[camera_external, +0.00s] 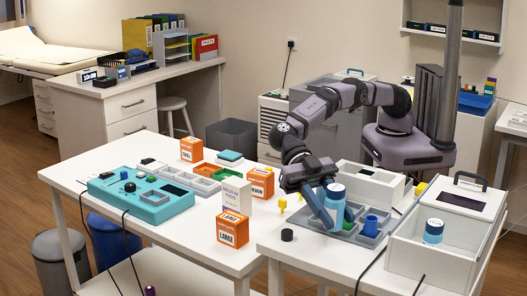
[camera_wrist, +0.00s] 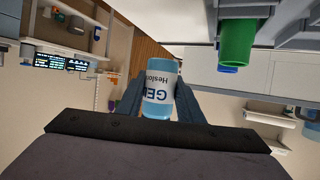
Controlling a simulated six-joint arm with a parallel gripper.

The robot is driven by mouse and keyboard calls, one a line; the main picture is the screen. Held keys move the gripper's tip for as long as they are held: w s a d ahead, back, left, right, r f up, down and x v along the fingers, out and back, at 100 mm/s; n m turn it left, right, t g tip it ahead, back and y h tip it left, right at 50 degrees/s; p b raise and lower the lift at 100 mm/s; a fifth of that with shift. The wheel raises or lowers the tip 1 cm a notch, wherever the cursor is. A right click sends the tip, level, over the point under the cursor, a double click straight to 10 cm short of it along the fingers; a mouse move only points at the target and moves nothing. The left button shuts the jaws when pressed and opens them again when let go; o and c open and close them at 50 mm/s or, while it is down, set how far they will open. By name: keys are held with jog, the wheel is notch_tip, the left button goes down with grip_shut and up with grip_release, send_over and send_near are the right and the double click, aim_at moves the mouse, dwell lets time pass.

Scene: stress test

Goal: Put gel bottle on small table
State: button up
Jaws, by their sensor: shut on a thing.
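A gel bottle (camera_external: 335,203), light blue with a white label, is between the fingers of my gripper (camera_external: 322,208). It also shows in the wrist view (camera_wrist: 159,88), where its label reads "GEL" upside down and both fingers (camera_wrist: 158,100) close on its sides. In the external view the bottle is above or in the grey compartment tray (camera_external: 347,237); I cannot tell whether it touches the tray. The tray is on the white table at the front right (camera_external: 305,257). A longer white table (camera_external: 150,222) stands to the left; which is the small table is unclear.
A blue cup (camera_external: 371,225) stands in the tray. A white box (camera_external: 408,248) at right holds a similar blue bottle (camera_external: 433,232). A black knob (camera_external: 287,235) is left of the tray. Orange boxes (camera_external: 233,229) and a teal device (camera_external: 140,199) occupy the longer table.

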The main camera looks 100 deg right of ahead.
aim_at(332, 251)
jog(key=shift+f+p, duration=0.35)
jog(key=shift+f, duration=2.5)
jog(key=shift+f, duration=0.2)
jog(key=o, duration=1.2)
jog(key=shift+r, duration=0.25)
jog(key=b+v, duration=0.2)
jog(key=v, duration=1)
